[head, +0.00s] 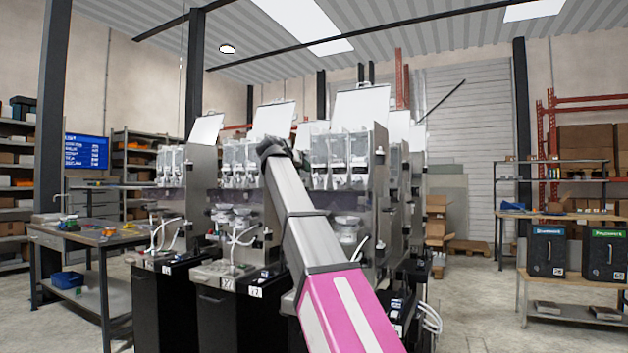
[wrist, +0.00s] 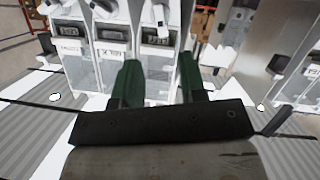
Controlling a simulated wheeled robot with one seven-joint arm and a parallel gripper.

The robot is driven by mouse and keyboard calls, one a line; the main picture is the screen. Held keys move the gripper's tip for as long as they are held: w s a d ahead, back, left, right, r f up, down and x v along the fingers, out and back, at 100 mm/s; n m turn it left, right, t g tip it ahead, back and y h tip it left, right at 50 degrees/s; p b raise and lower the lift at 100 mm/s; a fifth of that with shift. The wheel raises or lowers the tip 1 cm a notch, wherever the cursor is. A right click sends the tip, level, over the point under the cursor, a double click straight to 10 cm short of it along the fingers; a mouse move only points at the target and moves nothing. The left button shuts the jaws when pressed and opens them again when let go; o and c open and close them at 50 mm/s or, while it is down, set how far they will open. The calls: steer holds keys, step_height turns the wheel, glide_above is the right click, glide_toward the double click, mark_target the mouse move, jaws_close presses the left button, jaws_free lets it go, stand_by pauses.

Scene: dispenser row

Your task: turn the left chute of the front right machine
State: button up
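The front right machine (head: 345,155) stands behind my arm in the head view, with several clear dispensers side by side and white chutes below. My arm covers its left side, so I cannot clearly pick out its left chute there. The wrist view looks turned over, with the roof at the bottom. In it my gripper (wrist: 160,82) has two green fingers apart with nothing between them. Labelled clear dispensers (wrist: 110,65) stand beyond the fingers, with white chute parts (wrist: 107,8) at the top edge. I cannot tell which machine they belong to. No contact shows.
More dispenser machines (head: 172,165) stand in a row to the left on black cabinets (head: 158,305). A workbench (head: 90,240) is at far left. A bench with dark bins (head: 547,252) is at right. The floor between (head: 475,300) is open.

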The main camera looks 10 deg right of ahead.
mark_target(315, 177)
steer(key=shift+g, duration=0.4)
steer(key=x, duration=1)
steer(key=shift+w+r, duration=0.15)
steer(key=shift+w, duration=0.25)
steer(key=shift+c, duration=0.3)
steer(key=c, duration=0.5)
